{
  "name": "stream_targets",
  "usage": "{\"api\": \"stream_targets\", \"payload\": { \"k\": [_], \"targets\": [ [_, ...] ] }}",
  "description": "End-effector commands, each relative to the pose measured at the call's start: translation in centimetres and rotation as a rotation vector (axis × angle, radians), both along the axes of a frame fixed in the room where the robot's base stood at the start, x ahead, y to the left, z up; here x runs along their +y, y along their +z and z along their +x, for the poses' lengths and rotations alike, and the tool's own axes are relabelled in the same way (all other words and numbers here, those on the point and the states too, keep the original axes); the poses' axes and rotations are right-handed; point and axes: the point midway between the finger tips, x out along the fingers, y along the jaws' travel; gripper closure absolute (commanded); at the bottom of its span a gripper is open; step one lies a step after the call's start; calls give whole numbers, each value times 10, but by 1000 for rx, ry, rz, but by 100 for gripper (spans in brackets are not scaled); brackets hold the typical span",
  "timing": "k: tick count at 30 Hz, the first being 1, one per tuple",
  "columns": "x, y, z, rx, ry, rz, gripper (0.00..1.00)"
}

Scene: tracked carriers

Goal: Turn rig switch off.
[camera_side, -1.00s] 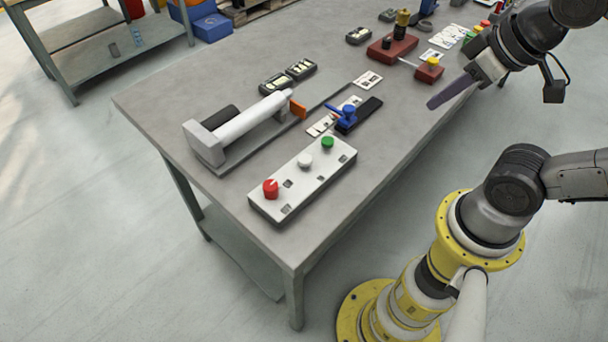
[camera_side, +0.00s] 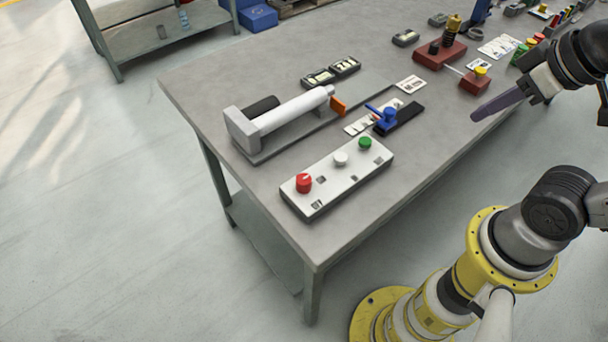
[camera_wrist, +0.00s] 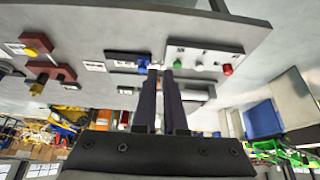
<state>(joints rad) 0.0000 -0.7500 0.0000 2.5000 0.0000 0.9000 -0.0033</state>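A white control box (camera_side: 322,194) lies near the table's front edge. It carries a red knob (camera_side: 303,182), a white button (camera_side: 340,159) and a green button (camera_side: 365,143). No readable label shows which is the rig switch. The red knob has a pale mark on top, whose setting I cannot read. In the wrist view, the box (camera_wrist: 205,53) and red knob (camera_wrist: 227,70) show beyond the fingers, to the right.
A blue-handled device (camera_side: 386,120) on a black base stands behind the box. A white cylinder rig (camera_side: 290,112) with an orange end lies farther back. A red box with a yellow button (camera_side: 480,72) stands near my gripper. Bare grey table (camera_side: 245,75) lies at the left.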

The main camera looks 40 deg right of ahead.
Motion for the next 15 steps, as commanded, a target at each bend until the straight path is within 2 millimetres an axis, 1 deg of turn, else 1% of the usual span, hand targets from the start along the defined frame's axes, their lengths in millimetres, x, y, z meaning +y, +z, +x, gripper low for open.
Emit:
{"api": "stream_targets", "payload": {
  "k": [1, 5, 6, 9, 11, 15],
  "targets": [
    [0, 0, 0, 0, 11, -6, 80],
    [0, 0, -2, 11, 94, -49, 57],
    [0, 4, -1, 9, 135, -71, 50],
    [0, 19, 6, 0, 255, -136, 33],
    [2, 28, 14, 9, 343, -176, 33],
    [13, 49, 41, 43, 582, -263, 33]
  ]
}}
